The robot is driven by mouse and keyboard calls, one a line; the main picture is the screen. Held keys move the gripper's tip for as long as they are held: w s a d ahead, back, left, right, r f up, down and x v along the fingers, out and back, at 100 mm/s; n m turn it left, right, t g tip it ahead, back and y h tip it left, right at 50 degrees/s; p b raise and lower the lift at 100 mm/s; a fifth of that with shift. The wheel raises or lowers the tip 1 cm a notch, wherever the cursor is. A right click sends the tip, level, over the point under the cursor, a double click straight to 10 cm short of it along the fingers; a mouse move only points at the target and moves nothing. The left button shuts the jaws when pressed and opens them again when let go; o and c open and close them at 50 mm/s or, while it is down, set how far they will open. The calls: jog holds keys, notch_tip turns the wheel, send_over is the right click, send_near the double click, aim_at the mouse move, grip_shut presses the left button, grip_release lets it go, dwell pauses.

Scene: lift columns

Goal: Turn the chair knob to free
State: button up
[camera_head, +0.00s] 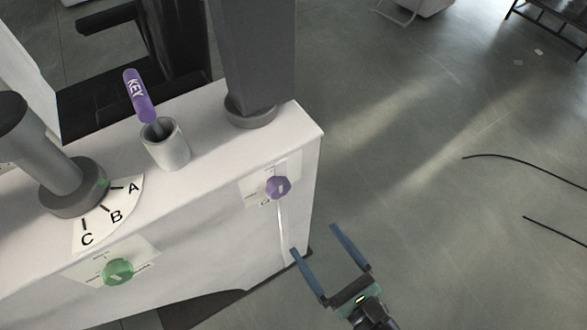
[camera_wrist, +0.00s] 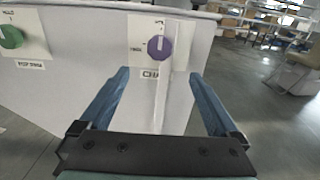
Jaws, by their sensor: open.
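A purple knob (camera_head: 278,187) sits on a white label plate on the front face of a white cabinet (camera_head: 225,240), near its right end. In the wrist view the purple knob (camera_wrist: 160,47) is ahead, nearly centred between my fingers, with a light mark on its face. The label under it is partly legible. A green knob (camera_head: 118,271) is on the same face further left; it also shows at the left edge of the wrist view (camera_wrist: 11,37). My gripper (camera_head: 314,240) is open and empty, apart from the purple knob and, in the head view, below and right of it.
On the cabinet top stand a grey cup (camera_head: 166,146) holding a purple KEY-marked handle (camera_head: 138,95), a grey post (camera_head: 252,60), and a lever on an A-B-C dial (camera_head: 115,210). Open floor lies right, with thin black cables (camera_head: 520,160).

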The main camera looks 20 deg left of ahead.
aim_at(281, 192)
jog(key=b+x, duration=0.1)
jog(key=x, duration=1.1)
jog(key=shift+w+a, duration=0.25)
jog(key=shift+a, duration=0.1)
jog(key=c, duration=1.4)
